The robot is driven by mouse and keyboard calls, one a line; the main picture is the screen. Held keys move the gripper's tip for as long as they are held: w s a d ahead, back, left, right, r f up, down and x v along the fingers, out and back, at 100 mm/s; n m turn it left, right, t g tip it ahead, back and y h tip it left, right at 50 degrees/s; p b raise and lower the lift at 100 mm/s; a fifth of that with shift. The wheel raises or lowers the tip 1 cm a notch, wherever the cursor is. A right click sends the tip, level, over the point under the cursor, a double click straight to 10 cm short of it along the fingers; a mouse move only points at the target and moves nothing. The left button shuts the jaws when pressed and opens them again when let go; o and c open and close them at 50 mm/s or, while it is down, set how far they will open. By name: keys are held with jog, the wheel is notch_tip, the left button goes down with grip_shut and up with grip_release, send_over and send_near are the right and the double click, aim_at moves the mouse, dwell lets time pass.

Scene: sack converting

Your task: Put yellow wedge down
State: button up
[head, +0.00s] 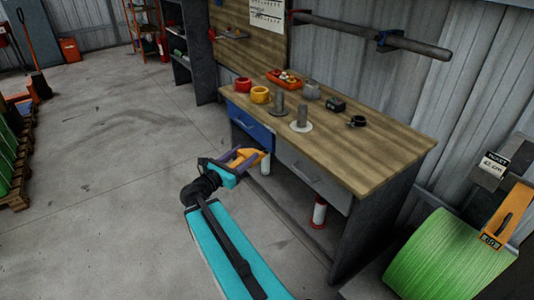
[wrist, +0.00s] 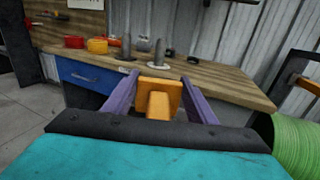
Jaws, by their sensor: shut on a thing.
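My gripper (head: 243,157) is shut on the yellow wedge (head: 240,156), which looks orange-yellow. The wedge (wrist: 159,97) sits between the two purple fingers in the wrist view, with its broad end facing away from me. In the head view my gripper holds it in the air in front of the workbench's drawers, apart from the bench. The wooden benchtop (head: 360,148) lies beyond the gripper. Part of the wedge is hidden by the fingers.
On the bench stand a red roll (head: 243,85), a yellow roll (head: 260,95), two grey cylinders and a red tray (head: 284,79). A black clamp-like item (head: 356,121) lies further right. The benchtop's right front is clear. A green roll (head: 448,255) stands at the lower right.

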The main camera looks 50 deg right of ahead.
jog(key=w+a+n+t+y, duration=0.1)
jog(key=w+a+n+t, duration=0.1)
jog(key=a, duration=1.1)
jog(key=w+a+n+t+y, duration=0.1)
jog(key=w+a+t, duration=0.3)
jog(key=a, duration=1)
jog(key=w+a+n+t+y, duration=0.1)
jog(key=w+a+n+t, duration=0.2)
jog(key=a, duration=1.1)
jog(key=w, duration=0.3)
jog(key=shift+w+f+n+t+y, duration=0.2)
jog(key=shift+f+n+t+y, duration=0.15)
jog(key=shift+n+t+y, duration=0.05)
